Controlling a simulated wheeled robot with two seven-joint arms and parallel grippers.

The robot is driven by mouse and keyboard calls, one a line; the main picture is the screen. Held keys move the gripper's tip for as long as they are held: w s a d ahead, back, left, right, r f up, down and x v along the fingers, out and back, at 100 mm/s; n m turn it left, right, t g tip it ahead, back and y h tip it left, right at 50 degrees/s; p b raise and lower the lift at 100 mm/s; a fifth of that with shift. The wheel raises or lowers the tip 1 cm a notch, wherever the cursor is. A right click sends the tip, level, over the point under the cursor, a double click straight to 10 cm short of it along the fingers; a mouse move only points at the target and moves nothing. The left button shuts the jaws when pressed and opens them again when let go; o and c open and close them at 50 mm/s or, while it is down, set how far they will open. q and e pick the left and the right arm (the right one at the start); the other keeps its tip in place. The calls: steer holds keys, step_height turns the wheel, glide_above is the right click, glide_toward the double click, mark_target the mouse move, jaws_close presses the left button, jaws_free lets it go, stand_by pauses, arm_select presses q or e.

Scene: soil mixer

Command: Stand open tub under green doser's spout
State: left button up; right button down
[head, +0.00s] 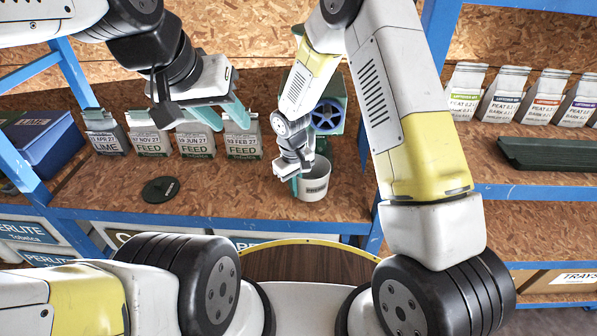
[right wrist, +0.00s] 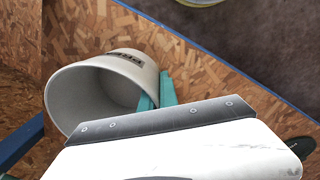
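The open tub (head: 316,187) is white with a dark-lettered label and stands on the wooden shelf. It looks empty in the right wrist view (right wrist: 90,92). My right gripper (head: 297,184) is at its left rim. In the right wrist view its teal fingers (right wrist: 157,96) pinch the tub's wall, one inside and one outside. The green doser (head: 338,118) with a blue wheel stands behind the tub, partly hidden by my right arm. Its spout is hidden, so I cannot tell whether the tub is under it. My left gripper (head: 200,100) is open and empty above the feed bags.
A black round lid (head: 160,189) lies on the shelf left of the tub. Several feed and lime bags (head: 195,141) stand behind it. A blue bin (head: 42,140) is at far left. Blue posts frame the shelf. Bare shelf lies between lid and tub.

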steer(key=shift+w, duration=0.65)
steer(key=shift+f, duration=1.75)
steer(key=c, duration=1.6)
jaws_free()
steer(key=shift+f, duration=0.1)
